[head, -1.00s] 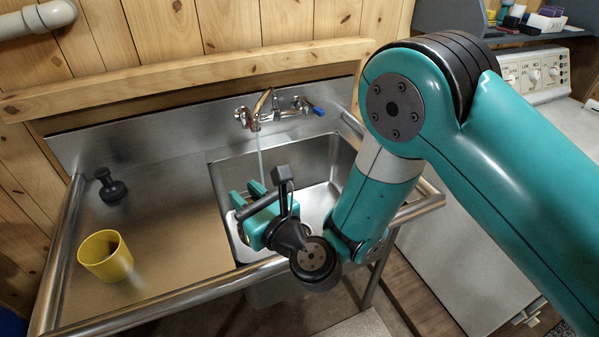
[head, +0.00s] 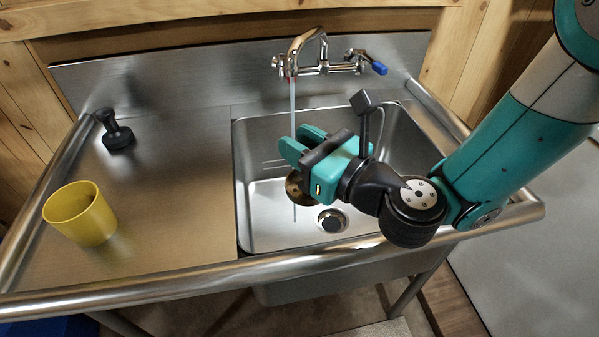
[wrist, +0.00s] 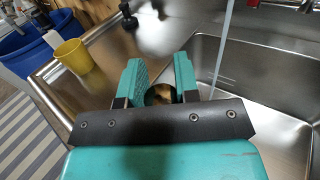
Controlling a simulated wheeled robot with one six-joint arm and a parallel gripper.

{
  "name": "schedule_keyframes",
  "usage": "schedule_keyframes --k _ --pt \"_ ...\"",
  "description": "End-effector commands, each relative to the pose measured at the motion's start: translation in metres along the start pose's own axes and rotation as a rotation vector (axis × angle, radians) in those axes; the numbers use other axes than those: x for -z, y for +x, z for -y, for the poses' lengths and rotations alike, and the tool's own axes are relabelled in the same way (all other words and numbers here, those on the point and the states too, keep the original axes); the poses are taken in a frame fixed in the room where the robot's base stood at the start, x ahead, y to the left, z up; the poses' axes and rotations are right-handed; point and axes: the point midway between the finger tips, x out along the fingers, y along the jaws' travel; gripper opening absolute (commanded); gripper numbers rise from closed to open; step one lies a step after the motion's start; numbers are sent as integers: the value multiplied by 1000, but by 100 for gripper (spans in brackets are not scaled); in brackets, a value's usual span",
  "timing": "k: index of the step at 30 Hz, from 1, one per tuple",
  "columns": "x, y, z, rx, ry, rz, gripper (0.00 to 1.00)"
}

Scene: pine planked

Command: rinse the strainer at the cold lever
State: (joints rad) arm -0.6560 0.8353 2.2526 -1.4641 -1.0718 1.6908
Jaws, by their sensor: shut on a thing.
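My gripper (head: 299,142) is over the left part of the sink, fingers pointing left and back. It is shut on the strainer (head: 295,188), a round brass-coloured piece partly hidden below the fingers. In the wrist view the strainer (wrist: 158,94) shows dark and gold between the fingers. The tap (head: 310,50) is on the back wall, with a blue lever (head: 378,68) at right and a red mark at left. A thin water stream (head: 292,105) falls from its spout. The stream (wrist: 223,45) passes right of the fingers in the wrist view; I cannot tell whether it touches the strainer.
The steel sink (head: 245,160) has a round drain (head: 332,220). On the left drainboard (head: 175,190) stand a yellow cup (head: 80,215) and a black knobbed tool (head: 116,132). A raised rail (head: 160,290) runs along the front. Blue bins (wrist: 30,45) stand beyond the left end.

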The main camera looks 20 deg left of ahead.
Motion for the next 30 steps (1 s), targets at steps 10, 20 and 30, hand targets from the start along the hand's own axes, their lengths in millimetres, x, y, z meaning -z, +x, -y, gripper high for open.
schedule_keyframes --k 10,20,30 --pt "0 9 5 -24 -2 4 0" --pt "6 36 25 -25 -2 4 0" --pt "15 64 46 -25 -3 5 0"
